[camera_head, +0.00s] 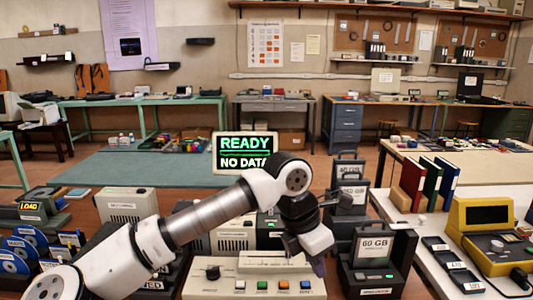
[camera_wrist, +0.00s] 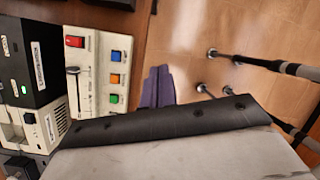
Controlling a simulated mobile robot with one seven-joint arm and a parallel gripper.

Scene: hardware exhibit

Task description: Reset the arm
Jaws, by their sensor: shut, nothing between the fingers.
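My arm crosses the lower middle of the head view, rising from the lower left and bending down at the right. My gripper (camera_head: 319,266) hangs beside the right end of a cream control panel (camera_head: 225,289), partly hidden by my wrist. In the wrist view my gripper (camera_wrist: 158,88) shows as two purple fingers lying together, with nothing visible between them. The control panel (camera_wrist: 119,45) is left of the fingers there, with a slider and a row of coloured buttons, and a gap of floor shows between.
A black drive unit labelled 60 GB (camera_head: 374,248) stands right of my gripper. A white table (camera_head: 410,215) with binders and a yellow device (camera_head: 466,217) is at the right. A sign (camera_head: 245,153) reads READY, NO DATA. Beige boxes stand behind my arm.

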